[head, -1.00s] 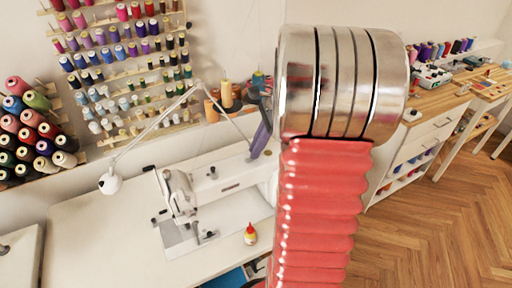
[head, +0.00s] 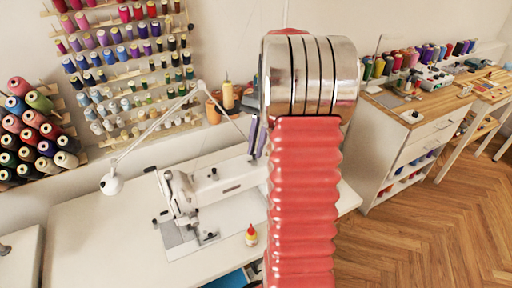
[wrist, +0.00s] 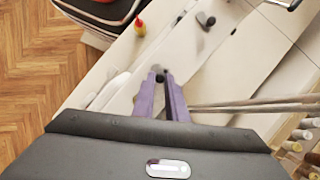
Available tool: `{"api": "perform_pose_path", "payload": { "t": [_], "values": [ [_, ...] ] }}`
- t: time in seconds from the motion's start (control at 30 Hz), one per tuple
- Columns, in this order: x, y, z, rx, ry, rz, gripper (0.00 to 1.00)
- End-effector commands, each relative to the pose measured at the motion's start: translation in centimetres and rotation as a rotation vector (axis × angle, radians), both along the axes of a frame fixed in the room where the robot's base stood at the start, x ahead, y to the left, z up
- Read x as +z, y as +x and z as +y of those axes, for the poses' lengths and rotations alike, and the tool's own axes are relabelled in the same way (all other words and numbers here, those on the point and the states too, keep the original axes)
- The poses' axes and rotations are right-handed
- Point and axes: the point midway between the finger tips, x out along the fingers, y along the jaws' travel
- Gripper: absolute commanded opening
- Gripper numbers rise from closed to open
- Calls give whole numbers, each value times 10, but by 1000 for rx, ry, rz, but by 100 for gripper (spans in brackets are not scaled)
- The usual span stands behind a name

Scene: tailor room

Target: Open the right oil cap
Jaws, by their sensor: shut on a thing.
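A white sewing machine (head: 190,200) stands on the white table in the head view, left of my arm. My gripper (wrist: 161,74) shows in the wrist view as two purple fingers closing on a small dark piece (wrist: 160,70) at their tips. The piece looks like an oil cap, but it is too small to be sure. In the head view the gripper (head: 254,138) is beside my arm, close over the right end of the machine. I cannot tell whether the piece is still seated in the machine. Part of the machine's right end is hidden by my arm.
A yellow bottle with a red tip (head: 251,236) stands on the table in front of the machine. A white lamp (head: 111,184) arches over the machine. Thread spools (head: 118,50) fill the wall rack behind. A wooden-topped cabinet (head: 400,130) stands right; open floor lies beyond.

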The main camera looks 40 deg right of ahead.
Motion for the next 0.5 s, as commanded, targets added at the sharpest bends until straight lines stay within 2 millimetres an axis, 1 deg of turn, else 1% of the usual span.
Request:
{"api": "perform_pose_path", "payload": {
  "t": [0.03, 0.2, 0.5],
  "values": [
    [1, 4, -1, 44, -8, -8, 0],
    [1, 6, 0, 192, -7, -9, 0],
    [2, 8, 1, 371, -10, -11, 0]
  ]
}}
